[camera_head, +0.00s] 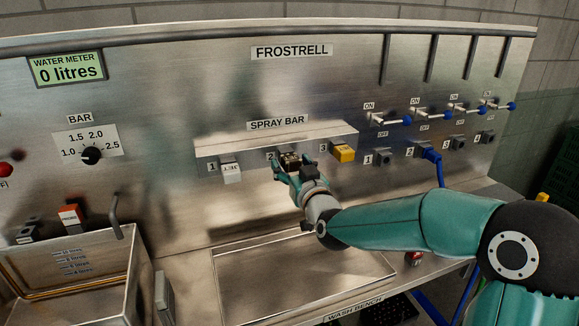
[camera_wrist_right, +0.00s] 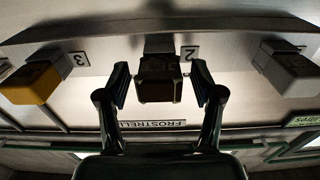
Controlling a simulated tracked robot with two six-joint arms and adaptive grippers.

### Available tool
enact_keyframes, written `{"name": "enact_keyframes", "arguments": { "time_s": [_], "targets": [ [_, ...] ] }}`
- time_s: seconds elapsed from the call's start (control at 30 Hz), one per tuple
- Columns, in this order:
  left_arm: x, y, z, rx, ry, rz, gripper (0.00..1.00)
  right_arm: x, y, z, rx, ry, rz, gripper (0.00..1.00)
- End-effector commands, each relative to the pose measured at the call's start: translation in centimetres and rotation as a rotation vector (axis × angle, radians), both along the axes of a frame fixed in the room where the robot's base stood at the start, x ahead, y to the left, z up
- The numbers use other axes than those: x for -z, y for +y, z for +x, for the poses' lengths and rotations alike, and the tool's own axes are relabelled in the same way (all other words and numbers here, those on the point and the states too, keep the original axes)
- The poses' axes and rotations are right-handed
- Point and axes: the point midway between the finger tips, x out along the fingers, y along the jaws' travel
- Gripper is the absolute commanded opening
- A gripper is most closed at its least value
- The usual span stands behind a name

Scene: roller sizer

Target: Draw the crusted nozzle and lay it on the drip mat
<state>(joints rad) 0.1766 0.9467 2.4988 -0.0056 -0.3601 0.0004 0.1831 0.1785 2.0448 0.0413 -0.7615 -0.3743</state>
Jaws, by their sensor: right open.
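The dark brown, crusted-looking nozzle (camera_head: 290,160) sits in place 2 under the spray bar (camera_head: 276,139). In the right wrist view the nozzle (camera_wrist_right: 159,79) is between my two fingers, with a gap on each side. My right gripper (camera_head: 295,174) is open and empty, just in front of the nozzle, and partly covers it in the head view. The right gripper also shows in the wrist view (camera_wrist_right: 160,90). I cannot make out the drip mat for sure. My left gripper is not in view.
A white nozzle (camera_head: 231,172) hangs at place 1 and a yellow nozzle (camera_head: 344,153) at place 3, either side of my gripper. A shallow steel tray (camera_head: 222,296) lies below. A steel tank (camera_head: 135,270) stands at left. Blue-tipped levers (camera_head: 405,121) are at right.

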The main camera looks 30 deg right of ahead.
Motion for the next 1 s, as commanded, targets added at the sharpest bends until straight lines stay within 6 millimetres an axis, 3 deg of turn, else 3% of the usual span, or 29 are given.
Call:
{"name": "enact_keyframes", "arguments": {
  "time_s": [0.23,0.63,1.0],
  "targets": [
    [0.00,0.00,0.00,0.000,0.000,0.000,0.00,-0.03,0.03,0.02,0.000,0.000,0.000,0.65],
    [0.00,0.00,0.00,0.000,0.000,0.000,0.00,0.01,0.05,0.02,-0.001,0.001,0.000,0.00],
    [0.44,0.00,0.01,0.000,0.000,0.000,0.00,0.12,0.18,-0.49,-0.001,0.001,0.000,0.00]
  ]
}}
